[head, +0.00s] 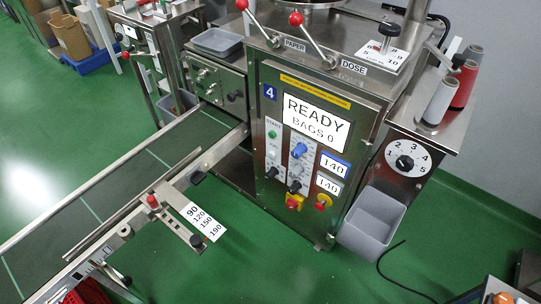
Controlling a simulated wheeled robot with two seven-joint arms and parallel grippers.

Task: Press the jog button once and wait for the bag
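The packing machine's front panel (258,190) faces me in the head view. Its display (315,121) reads READY and BAGS 0. I cannot read which one is the jog button. I see no bag that I can identify. Neither of my grippers is in view.
A red-and-yellow switch (295,201) and a red button on yellow (323,202) sit low on the panel. A grey bin (372,222) hangs at the right. A metal conveyor rail (150,190) runs to the lower left. Green floor (250,270) is clear in front.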

